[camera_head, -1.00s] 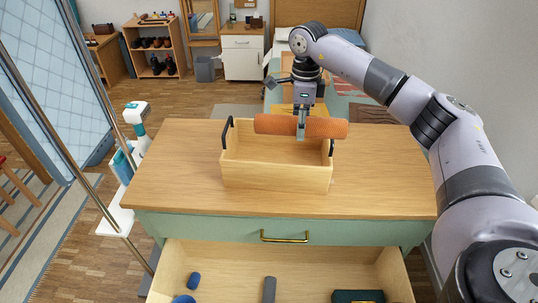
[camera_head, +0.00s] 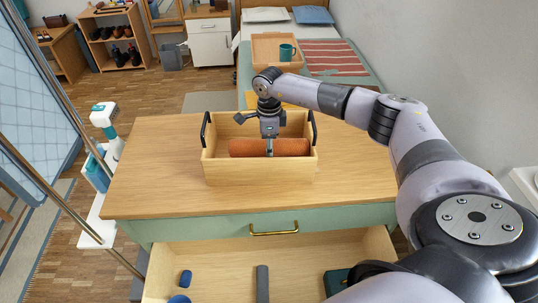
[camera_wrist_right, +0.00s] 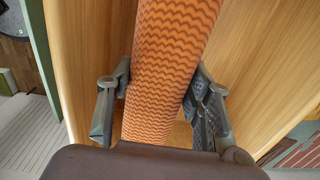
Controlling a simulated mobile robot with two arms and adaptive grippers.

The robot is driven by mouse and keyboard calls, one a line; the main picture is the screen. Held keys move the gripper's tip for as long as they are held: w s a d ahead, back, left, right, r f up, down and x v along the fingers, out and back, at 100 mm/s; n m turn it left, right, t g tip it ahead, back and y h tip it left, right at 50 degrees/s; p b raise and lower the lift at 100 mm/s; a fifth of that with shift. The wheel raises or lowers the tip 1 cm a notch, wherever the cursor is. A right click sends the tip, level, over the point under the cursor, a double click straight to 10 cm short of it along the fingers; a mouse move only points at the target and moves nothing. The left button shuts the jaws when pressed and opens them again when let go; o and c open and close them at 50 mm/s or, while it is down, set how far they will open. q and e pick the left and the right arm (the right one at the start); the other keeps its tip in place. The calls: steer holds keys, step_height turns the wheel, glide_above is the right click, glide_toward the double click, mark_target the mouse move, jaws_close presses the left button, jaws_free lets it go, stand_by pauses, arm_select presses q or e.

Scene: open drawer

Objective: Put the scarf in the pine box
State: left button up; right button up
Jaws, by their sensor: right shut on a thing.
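The scarf (camera_head: 290,147) is a rolled orange cylinder lying lengthwise inside the pine box (camera_head: 260,174). The box is open-topped light wood with dark handles at both ends and stands on the dresser top. My right gripper (camera_head: 269,151) reaches into the box from above and is shut on the scarf. In the right wrist view the scarf (camera_wrist_right: 165,70), with its zigzag pattern, runs between the two fingers (camera_wrist_right: 160,100). Whether the scarf touches the box floor is hidden by the front wall. My left gripper is not in view.
The dresser top (camera_head: 150,190) is otherwise clear. Its drawer (camera_head: 215,262) is open below, with blue items (camera_head: 185,278), a grey item (camera_head: 262,283) and a dark green box (camera_head: 337,281). A bed with a tray (camera_head: 265,47) and mug (camera_head: 286,52) stands behind.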

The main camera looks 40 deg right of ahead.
steer(key=shift+f, duration=2.35)
steer(key=shift+f, duration=0.15)
steer(key=o, duration=1.2)
steer(key=shift+o, duration=0.2)
step_height(320, 180, up, 12)
steer(key=shift+r+b, duration=0.2)
steer(key=shift+b, duration=0.15)
